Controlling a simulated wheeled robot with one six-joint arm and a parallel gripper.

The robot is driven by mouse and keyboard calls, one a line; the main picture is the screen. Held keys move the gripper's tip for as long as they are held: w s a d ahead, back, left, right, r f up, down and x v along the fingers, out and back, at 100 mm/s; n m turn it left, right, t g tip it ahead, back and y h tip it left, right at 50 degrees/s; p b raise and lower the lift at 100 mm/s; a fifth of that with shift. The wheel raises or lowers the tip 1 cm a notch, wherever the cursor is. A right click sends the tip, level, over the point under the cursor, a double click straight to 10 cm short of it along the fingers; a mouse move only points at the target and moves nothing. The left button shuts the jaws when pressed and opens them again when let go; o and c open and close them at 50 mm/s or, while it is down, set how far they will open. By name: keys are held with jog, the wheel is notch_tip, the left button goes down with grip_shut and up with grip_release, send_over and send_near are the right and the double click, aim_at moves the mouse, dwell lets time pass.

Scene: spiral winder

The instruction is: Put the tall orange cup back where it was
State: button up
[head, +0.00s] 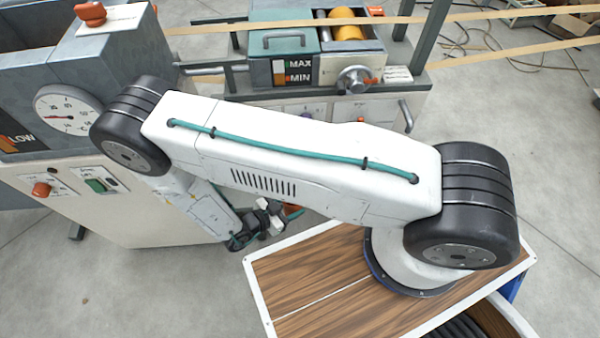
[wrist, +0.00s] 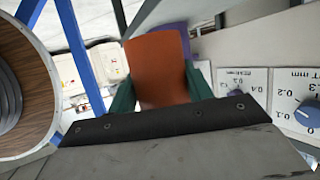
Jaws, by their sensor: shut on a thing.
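The tall orange cup (wrist: 158,65) is between the green fingers of my gripper (wrist: 160,92) in the wrist view, and the gripper is shut on it. In the head view my gripper (head: 268,222) is below my arm, beside the front of the machine. Only a small orange piece of the cup (head: 293,211) shows there; my arm and gripper hide the rest. The place where the cup stood before cannot be made out.
The machine with a dial gauge (head: 67,110) and a red knob (head: 41,189) stands at left. A trough with a green lid (head: 283,40) and hand wheel (head: 357,79) is behind my arm. A blue knob (wrist: 308,112) is on a panel at right in the wrist view.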

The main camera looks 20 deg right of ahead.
jog(key=shift+s+d+f, duration=0.25)
jog(key=shift+s+f, duration=0.1)
jog(key=w+d, duration=0.2)
jog(key=w, duration=0.2)
jog(key=w+d+f, duration=0.1)
jog(key=w+d, duration=0.2)
jog(key=w, duration=0.1)
jog(key=w+d, duration=0.3)
jog(key=w, duration=0.1)
jog(key=shift+w+d+f, duration=0.25)
jog(key=shift+w, duration=0.05)
jog(key=shift+w+d+f, duration=0.15)
jog(key=shift+f, duration=1.65)
jog(key=shift+f, duration=0.25)
